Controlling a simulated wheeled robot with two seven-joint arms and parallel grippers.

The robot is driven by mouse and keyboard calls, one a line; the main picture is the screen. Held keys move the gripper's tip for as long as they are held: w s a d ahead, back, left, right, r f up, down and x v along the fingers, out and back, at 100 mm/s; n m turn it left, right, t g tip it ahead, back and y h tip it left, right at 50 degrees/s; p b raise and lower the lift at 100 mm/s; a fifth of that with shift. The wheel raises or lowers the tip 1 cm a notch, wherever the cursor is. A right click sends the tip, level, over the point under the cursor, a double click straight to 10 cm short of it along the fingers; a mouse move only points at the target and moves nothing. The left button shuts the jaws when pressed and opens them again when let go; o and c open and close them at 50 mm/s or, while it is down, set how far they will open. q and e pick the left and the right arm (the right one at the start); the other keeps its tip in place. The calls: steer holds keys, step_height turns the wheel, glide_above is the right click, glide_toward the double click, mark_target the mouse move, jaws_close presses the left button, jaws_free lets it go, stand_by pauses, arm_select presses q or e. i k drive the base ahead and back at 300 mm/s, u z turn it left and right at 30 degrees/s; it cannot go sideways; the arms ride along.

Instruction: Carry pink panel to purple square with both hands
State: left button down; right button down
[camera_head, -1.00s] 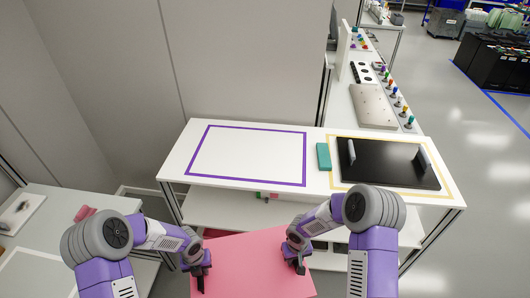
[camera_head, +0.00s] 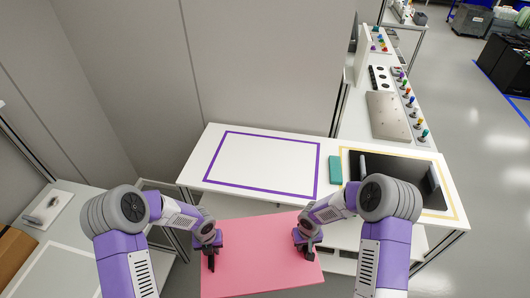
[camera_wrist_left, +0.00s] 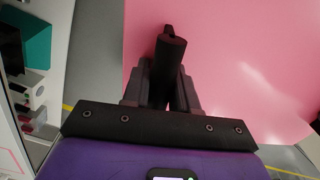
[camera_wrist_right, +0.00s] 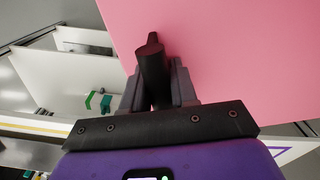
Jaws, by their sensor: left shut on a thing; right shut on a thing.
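The pink panel (camera_head: 258,262) is a flat board held level between my two grippers, in front of the white table. My left gripper (camera_head: 211,258) is shut on a dark handle (camera_wrist_left: 168,70) at the panel's left side. My right gripper (camera_head: 307,250) is shut on a dark handle (camera_wrist_right: 152,72) at its right side. The purple square (camera_head: 268,190) is an outline on the white table top, its inside bare. It lies beyond the panel, which is apart from it. The panel also fills much of the left wrist view (camera_wrist_left: 235,70) and right wrist view (camera_wrist_right: 245,65).
Right of the purple square, a teal block (camera_head: 335,170) lies on the table. Beside it, a black tray (camera_head: 385,168) lies within a yellow outline (camera_head: 455,205). A grey wall (camera_head: 260,70) stands behind the table. Another table (camera_head: 75,235) is at the left.

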mark_target(256, 173)
steer(key=i, duration=1.35)
